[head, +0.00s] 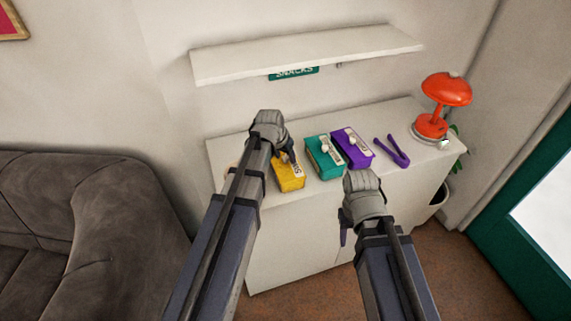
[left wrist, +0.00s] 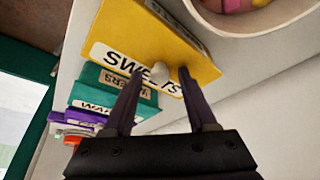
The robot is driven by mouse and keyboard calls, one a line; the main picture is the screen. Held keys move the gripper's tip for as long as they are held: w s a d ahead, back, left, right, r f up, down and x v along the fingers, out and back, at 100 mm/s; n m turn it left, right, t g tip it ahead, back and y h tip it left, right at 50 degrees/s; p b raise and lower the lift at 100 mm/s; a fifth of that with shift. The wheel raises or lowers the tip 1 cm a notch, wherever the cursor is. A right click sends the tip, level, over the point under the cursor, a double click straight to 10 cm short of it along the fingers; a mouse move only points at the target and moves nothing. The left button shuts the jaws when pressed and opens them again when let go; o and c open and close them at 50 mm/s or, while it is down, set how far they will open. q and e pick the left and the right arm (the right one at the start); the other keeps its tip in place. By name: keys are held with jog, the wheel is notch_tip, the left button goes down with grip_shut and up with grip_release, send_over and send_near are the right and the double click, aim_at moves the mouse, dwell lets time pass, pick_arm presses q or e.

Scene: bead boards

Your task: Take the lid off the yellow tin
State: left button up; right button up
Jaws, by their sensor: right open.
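The yellow tin (head: 290,182) stands on the white cabinet, leftmost of three tins. It also shows in the left wrist view (left wrist: 155,38), where its label reads SWEETS and a pale knob (left wrist: 184,74) stands on its lid. The lid appears to be on the tin. My left gripper (head: 291,157) is over the tin. In the left wrist view its fingers (left wrist: 163,75) are apart, with the knob close to the right fingertip; I cannot tell whether they touch. My right gripper (head: 344,238) is open and empty, in front of the cabinet and below its top.
A teal tin (head: 320,163) and a purple tin (head: 358,155) stand right of the yellow one. Purple tongs (head: 393,150) and a red lamp (head: 446,90) are further right. A round bowl (left wrist: 217,26) with colourful contents is beside the yellow tin. A shelf (head: 305,55) hangs above.

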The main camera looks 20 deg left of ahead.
pick_arm(q)
grip_shut()
dwell(0.6)
notch_tip(320, 180, up, 10)
jog(key=p, duration=1)
jog(key=b, duration=0.4)
send_over(285, 158)
notch_tip(285, 158, down, 4)
jog(key=shift+s+f, duration=0.15)
jog(key=shift+f, duration=0.05)
jog(key=shift+r, duration=0.15)
